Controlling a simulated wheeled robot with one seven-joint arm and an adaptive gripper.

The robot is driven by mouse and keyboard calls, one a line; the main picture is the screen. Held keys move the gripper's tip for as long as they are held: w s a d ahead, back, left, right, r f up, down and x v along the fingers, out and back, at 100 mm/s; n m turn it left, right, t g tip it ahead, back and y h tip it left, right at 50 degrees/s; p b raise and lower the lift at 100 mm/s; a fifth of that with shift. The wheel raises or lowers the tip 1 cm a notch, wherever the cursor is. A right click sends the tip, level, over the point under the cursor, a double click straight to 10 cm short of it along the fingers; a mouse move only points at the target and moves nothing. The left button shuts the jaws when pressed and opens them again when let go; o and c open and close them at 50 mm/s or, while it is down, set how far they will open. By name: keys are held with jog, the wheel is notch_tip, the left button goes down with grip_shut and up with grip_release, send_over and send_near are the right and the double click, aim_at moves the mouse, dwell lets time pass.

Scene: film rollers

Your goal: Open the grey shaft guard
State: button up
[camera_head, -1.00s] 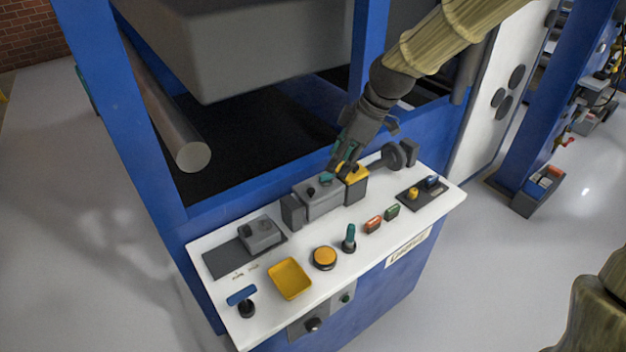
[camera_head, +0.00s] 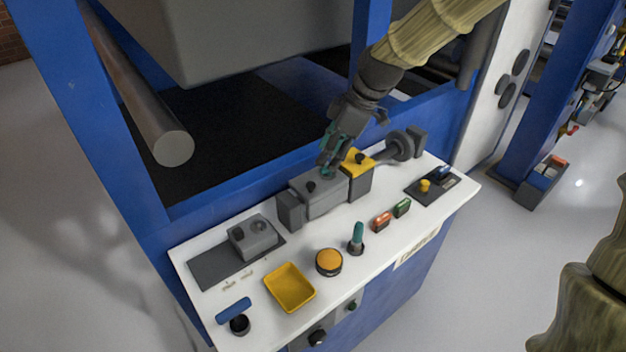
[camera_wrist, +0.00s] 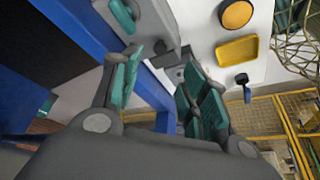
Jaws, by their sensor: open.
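The grey shaft guard (camera_head: 318,194) appears to be the grey box with a black knob on the white bench top, beside a yellow-topped grey block (camera_head: 358,170). It looks closed. My gripper (camera_head: 327,166) is tilted down over the guard's back edge, its teal-padded fingers close to the top. Whether they touch it is unclear. In the wrist view my gripper (camera_wrist: 160,85) has its fingers spread, with nothing clearly between them. A grey surface (camera_wrist: 150,25) beyond the fingers is probably the guard, with a teal piece beside it.
A dark wheel on a shaft (camera_head: 400,146) stands to the right. A yellow tray (camera_head: 290,288), orange button (camera_head: 329,262), teal lever (camera_head: 356,236) and grey box on a dark plate (camera_head: 252,238) lie in front and left. The blue machine frame (camera_head: 372,50) rises behind.

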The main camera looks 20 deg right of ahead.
aim_at(312, 184)
jog(key=shift+p+x, duration=0.5)
jog(key=shift+x, duration=4.4)
jog(key=shift+d, duration=0.1)
grip_shut()
